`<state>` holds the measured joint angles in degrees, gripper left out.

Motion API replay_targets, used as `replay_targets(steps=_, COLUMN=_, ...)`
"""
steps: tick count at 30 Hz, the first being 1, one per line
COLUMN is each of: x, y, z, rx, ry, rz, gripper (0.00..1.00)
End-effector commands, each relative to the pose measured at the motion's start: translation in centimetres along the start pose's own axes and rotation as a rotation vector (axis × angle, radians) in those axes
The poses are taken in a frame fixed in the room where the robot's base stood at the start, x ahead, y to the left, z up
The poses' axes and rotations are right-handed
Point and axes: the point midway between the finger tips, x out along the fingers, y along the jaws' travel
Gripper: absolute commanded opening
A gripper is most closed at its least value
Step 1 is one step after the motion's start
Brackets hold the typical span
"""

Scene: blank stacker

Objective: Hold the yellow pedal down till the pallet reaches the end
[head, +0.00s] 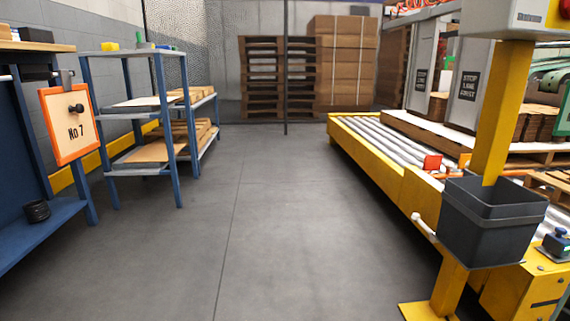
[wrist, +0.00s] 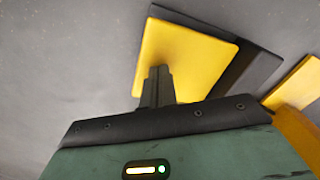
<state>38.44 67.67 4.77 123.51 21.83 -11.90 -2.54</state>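The yellow pedal (wrist: 192,52) is a flat yellow plate with a dark base beside it, seen on the grey floor in the wrist view. My gripper (wrist: 158,76) has its two dark fingers together, with nothing seen between them. The fingertips overlap the near left part of the pedal; whether they touch or press it I cannot tell. The head view shows neither the pedal nor my gripper. A wooden pallet (head: 548,188) shows in part at the right edge, beyond the roller conveyor (head: 372,146); the bin and post hide some of that area.
A yellow post carries a dark bin (head: 484,235) at the right. Stacked pallets (head: 262,80) and strapped cartons (head: 345,70) stand at the back. The middle floor is clear.

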Motion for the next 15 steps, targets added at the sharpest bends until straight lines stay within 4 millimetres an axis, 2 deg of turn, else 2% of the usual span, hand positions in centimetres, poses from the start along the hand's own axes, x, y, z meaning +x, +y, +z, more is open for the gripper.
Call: replay_targets(steps=15, x=1.6, y=-0.1, z=-0.1, rx=0.000, ry=0.004, rz=-0.001, gripper=0.00)
